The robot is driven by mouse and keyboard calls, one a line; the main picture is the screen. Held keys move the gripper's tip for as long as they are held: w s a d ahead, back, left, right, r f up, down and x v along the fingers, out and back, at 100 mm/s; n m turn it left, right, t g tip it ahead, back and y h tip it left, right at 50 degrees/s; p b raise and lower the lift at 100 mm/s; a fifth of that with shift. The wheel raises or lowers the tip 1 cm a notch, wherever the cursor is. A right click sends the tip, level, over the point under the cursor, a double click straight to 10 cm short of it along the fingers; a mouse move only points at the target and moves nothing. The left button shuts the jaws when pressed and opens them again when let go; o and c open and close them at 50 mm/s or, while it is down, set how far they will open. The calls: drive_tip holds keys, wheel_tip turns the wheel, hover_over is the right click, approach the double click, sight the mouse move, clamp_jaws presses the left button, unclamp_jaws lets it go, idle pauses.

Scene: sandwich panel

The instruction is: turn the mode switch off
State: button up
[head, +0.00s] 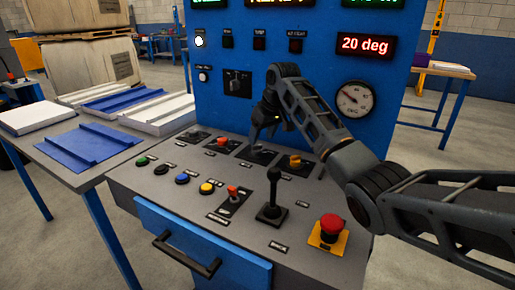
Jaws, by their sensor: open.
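My gripper (264,137) points down over the back row of the sloped console, with its fingers apart and nothing seen between them. It is just above a dark control (258,156) in that row, partly hidden by the fingers; I cannot tell whether they touch it. A black switch (237,83) is on the upright blue panel behind. The labels are too small to read, so I cannot tell which is the mode switch or its setting.
Coloured buttons (182,178), a red-topped lever (233,194), an upright black joystick (271,200) and a red mushroom button (331,226) stand on the console's front part. A drawer handle (186,256) juts out below. A side table (62,172) with panels adjoins at left.

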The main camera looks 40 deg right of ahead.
sight(258, 146)
drive_tip(key=x, duration=0.5)
drive_tip(key=shift+f+b, duration=0.35)
drive_tip(key=shift+c, duration=0.2)
drive_tip(key=c, duration=1)
